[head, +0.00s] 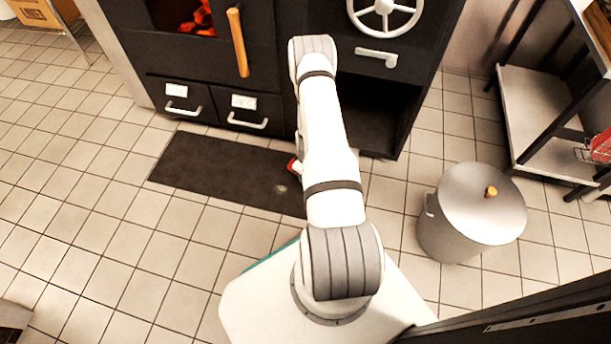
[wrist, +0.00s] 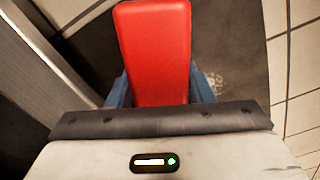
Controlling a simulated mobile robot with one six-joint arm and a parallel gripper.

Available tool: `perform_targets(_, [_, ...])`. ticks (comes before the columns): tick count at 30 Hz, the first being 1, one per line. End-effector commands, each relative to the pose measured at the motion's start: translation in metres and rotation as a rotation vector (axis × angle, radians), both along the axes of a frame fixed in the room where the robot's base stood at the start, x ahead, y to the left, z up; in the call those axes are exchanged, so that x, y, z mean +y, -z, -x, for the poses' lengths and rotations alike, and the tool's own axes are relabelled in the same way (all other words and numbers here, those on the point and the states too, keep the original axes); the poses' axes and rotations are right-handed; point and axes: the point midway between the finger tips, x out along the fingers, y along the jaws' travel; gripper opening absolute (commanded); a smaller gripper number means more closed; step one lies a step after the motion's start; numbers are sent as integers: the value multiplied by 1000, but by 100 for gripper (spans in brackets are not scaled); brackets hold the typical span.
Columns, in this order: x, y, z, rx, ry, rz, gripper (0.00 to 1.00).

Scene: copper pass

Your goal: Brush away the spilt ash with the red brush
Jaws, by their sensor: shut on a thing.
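The red brush (wrist: 155,50) fills the middle of the wrist view, with its broad red body pointing away from me. My gripper (wrist: 162,90) is shut on it, with a blue finger at each side. In the head view only a small red part of the brush (head: 293,165) shows beside my arm, over the dark mat. The ash (head: 280,189) is a small pale grey patch on the mat, just below and left of the brush. The ash also shows in the wrist view (wrist: 214,80), right of the brush. The brush's bristles are hidden.
The dark mat (head: 205,165) lies on the tiled floor before a black stove (head: 270,60) with drawers. A lidded metal bin (head: 455,235) stands right of my arm. A shelf rack (head: 545,110) stands at the far right. Tiles at left are clear.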

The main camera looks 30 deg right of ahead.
Motion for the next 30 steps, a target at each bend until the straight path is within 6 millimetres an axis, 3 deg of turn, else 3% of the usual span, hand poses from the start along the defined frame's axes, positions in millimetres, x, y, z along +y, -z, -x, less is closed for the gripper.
perform_targets(12, [3,-37,-2,-1,-7,1,14])
perform_targets(30, [3,-39,-2,-1,-8,1,14])
